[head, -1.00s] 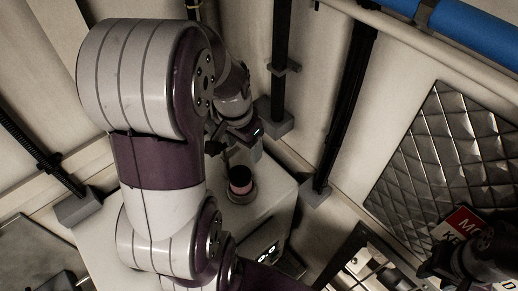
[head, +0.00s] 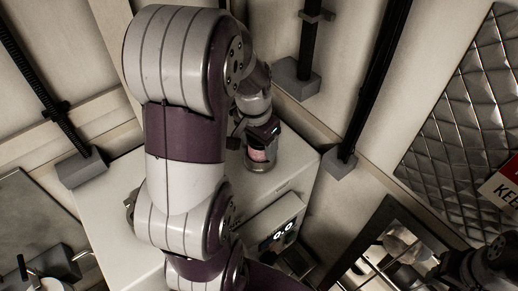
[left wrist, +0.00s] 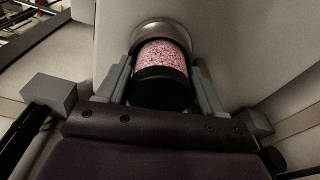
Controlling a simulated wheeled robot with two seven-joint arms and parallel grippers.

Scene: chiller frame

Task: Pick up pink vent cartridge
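The pink vent cartridge (left wrist: 160,58), a speckled pink cylinder with a black end, stands in a round metal seat (left wrist: 150,31) in the left wrist view. In the head view the cartridge (head: 258,155) shows just below my left gripper (head: 260,140), on top of a white box. In the left wrist view the two grey fingers of my left gripper (left wrist: 163,82) are open, one on each side of the cartridge. Any contact is hard to make out. My right gripper (head: 490,264) is dark at the lower right edge; its fingers are unclear.
The white box (head: 110,225) carries a panel with a lit display (head: 283,232) on its front. Black posts with grey feet (head: 341,163) stand by the wall behind. A quilted silver panel (head: 460,120) and an open dark frame (head: 395,240) are at the right.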

